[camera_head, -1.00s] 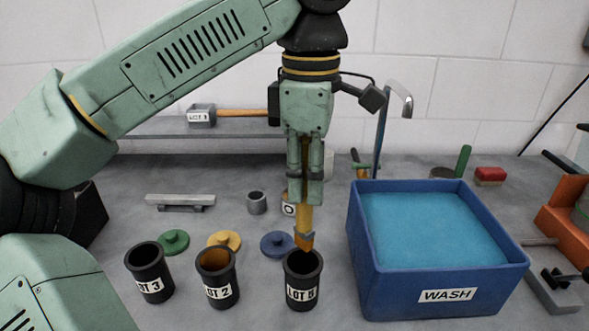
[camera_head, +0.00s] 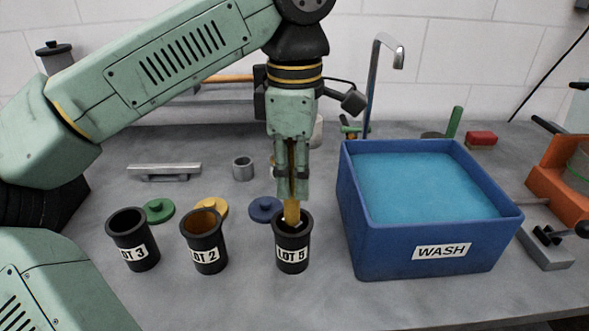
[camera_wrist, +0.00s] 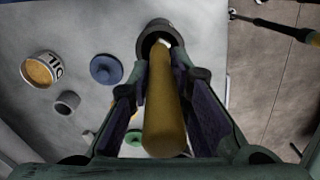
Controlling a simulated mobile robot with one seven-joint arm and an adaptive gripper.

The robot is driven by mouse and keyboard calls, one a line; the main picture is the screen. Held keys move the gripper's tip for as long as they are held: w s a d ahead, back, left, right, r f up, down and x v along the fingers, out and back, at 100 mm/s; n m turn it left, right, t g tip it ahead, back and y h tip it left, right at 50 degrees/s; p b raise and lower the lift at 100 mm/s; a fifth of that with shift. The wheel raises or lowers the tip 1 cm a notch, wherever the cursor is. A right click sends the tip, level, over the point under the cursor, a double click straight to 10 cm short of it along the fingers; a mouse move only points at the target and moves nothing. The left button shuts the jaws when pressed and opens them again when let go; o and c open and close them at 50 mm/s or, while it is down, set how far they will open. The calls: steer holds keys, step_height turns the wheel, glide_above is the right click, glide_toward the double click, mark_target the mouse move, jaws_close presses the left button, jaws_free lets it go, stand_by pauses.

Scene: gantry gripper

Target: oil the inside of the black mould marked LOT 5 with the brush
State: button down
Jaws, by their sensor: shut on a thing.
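The black mould marked LOT 5 (camera_head: 291,254) stands upright on the grey bench. My gripper (camera_head: 292,196) points down above it, shut on the yellow-orange handle of the brush (camera_head: 292,212). The brush's lower end is inside the mould and hidden by its wall. In the wrist view the brush handle (camera_wrist: 165,115) runs between the fingers toward the open mouth of the mould (camera_wrist: 160,36). A tin marked OIL (camera_wrist: 43,70) with amber contents shows at the left of the wrist view.
Moulds LOT 2 (camera_head: 205,250) and LOT 3 (camera_head: 133,248) stand to the left, with green (camera_head: 159,211), yellow (camera_head: 212,208) and blue (camera_head: 264,208) lids behind. A blue WASH tub (camera_head: 430,237) of liquid stands close on the right. The bench front is clear.

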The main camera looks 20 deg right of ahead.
mark_target(292, 195)
steer(key=shift+f, duration=0.5)
steer(key=shift+a+f+b, duration=0.2)
steer(key=shift+f+b, duration=0.9)
steer(key=shift+f, duration=0.25)
steer(key=shift+s+d+r+p, duration=0.1)
steer(key=shift+d+r+p, duration=0.05)
steer(key=shift+r+p, duration=0.6)
steer(key=shift+s+d+r+p, duration=0.1)
steer(key=shift+d+r+p, duration=0.05)
steer(key=shift+r+p, duration=0.6)
steer(key=shift+w+a+f+b, duration=0.1)
steer(key=shift+w+f+b, duration=0.1)
steer(key=shift+f+b, duration=0.45)
steer(key=shift+w+f+b, duration=0.2)
steer(key=shift+f+b, duration=0.2)
steer(key=shift+f, duration=0.45)
